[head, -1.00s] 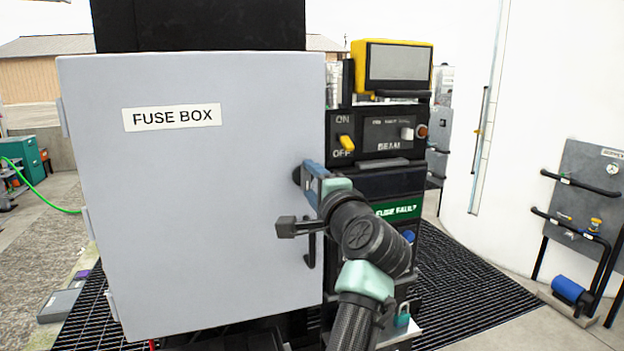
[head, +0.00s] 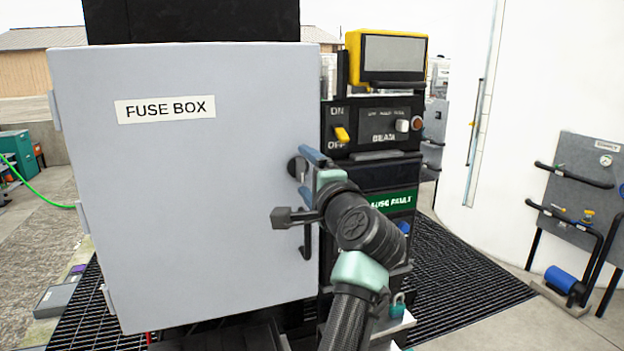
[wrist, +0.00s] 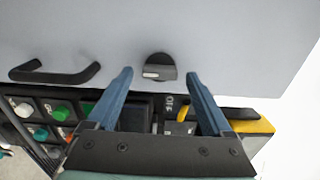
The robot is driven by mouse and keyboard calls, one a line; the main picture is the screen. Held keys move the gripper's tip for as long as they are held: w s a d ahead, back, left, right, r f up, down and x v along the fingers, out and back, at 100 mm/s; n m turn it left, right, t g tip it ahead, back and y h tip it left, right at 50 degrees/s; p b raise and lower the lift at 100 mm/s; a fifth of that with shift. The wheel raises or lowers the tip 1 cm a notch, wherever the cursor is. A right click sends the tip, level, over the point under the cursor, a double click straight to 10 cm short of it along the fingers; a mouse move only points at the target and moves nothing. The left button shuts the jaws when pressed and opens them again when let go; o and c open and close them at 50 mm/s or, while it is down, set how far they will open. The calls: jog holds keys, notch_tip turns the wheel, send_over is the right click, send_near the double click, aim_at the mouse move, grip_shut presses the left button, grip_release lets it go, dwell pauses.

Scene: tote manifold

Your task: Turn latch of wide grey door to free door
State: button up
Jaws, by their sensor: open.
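The wide grey door (head: 180,220) carries a "FUSE BOX" label and looks shut in the head view. Its latch is a round black knob with a pale mark (wrist: 159,69) near the door's edge. In the head view the knob (head: 294,166) shows just left of my fingers. My gripper (wrist: 158,80) is open, with its two blue fingers on either side of the knob in the wrist view. The fingertips look just short of the knob; I cannot tell the exact gap. The gripper in the head view (head: 305,170) partly covers the latch.
A black door handle (head: 307,243) sits below the latch, close to my wrist; it also shows in the wrist view (wrist: 55,73). A control panel (head: 375,140) with switches and a yellow-framed screen (head: 391,58) stands right of the door. Black grating (head: 465,285) covers the floor.

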jog(key=shift+s+d+f+b, duration=0.15)
jog(key=shift+s+d+b, duration=0.1)
jog(key=shift+s+b, duration=0.25)
jog(key=b+v, duration=0.5)
jog(key=v, duration=0.6)
jog(key=shift+s, duration=0.4)
jog(key=s+a+r+n+t+h+b, duration=0.2)
jog(key=s+r+n+t, duration=0.3)
jog(key=s, duration=0.5)
jog(key=s+a+r+n+t+h+b, duration=0.2)
jog(key=s+r+n+t, duration=0.3)
jog(key=s+n, duration=0.4)
jog(key=shift+s+a+r+n+h, duration=0.2)
jog(key=shift+s+r+n+h, duration=0.1)
jog(key=shift+s+r+h, duration=0.5)
jog(key=shift+f, duration=0.1)
